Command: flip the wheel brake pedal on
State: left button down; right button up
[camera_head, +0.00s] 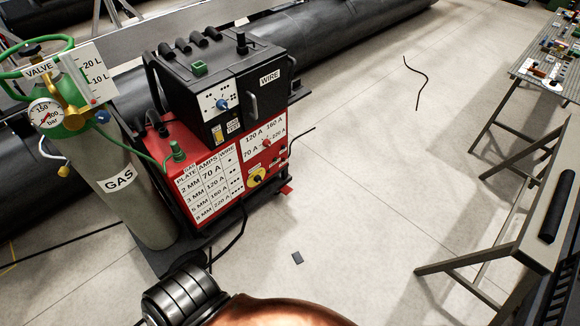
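The welding cart, with a black wire feeder box (222,80) on top of a red welding machine (234,170), stands left of centre. A small red tab (286,188) sticks out low at the cart's right front corner, near the floor. It may be the wheel brake pedal, but it is too small to tell whether it is up or down. The wheels are hidden or too dark to make out. Neither gripper shows. A black ribbed part and a copper-coloured part at the bottom edge seem to be my own body, and no fingers are visible.
A grey gas cylinder (124,190) with a green valve and gauge stands at the cart's left. Dark cables hang in front of the cart. Trestle tables (546,215) stand at right. The middle floor is mostly clear.

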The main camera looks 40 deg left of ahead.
aim_at(285, 190)
jog(key=u, duration=0.55)
jog(key=i, duration=2)
jog(key=u, duration=0.85)
jog(key=i, duration=0.3)
jog(key=z, duration=0.1)
